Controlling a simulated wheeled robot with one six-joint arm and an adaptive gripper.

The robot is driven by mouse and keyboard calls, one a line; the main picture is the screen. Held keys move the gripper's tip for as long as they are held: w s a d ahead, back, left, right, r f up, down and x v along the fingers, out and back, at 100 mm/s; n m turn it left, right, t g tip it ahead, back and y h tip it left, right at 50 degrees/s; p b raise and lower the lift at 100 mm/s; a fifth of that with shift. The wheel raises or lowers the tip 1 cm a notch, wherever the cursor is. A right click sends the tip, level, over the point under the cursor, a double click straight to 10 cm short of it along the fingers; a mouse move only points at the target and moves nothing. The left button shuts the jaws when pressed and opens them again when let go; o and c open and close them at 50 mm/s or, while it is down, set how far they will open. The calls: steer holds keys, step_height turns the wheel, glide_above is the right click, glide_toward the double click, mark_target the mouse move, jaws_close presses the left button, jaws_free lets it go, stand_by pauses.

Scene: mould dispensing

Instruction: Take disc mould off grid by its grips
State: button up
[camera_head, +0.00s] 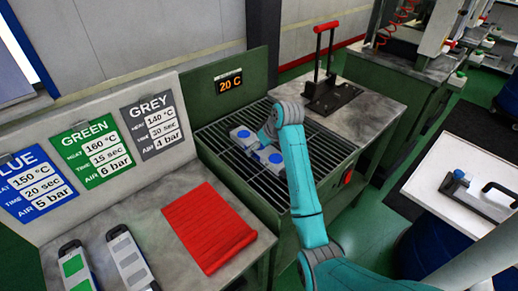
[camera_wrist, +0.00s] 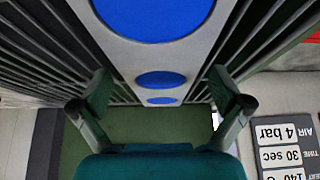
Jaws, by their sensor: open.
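The disc mould, a light grey bar with blue discs, lies on the dark slatted grid (camera_head: 225,168). In the head view its far end (camera_head: 243,137) and near end (camera_head: 270,159) show on either side of my gripper (camera_head: 264,138). In the wrist view the bar (camera_wrist: 120,50) runs down the middle with three blue discs in sight. My gripper (camera_wrist: 160,88) is open there, one finger on each side of the bar, with no visible grasp. I cannot make out the mould's grips, and its middle is partly hidden by my gripper in the head view.
A green panel with a 20 C display (camera_head: 230,81) stands behind the grid. A hand press with a red handle (camera_head: 326,62) is to the right.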

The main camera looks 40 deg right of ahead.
steer(key=shift+c, duration=0.3)
steer(key=shift+r, duration=0.1)
steer(key=c, duration=1.8)
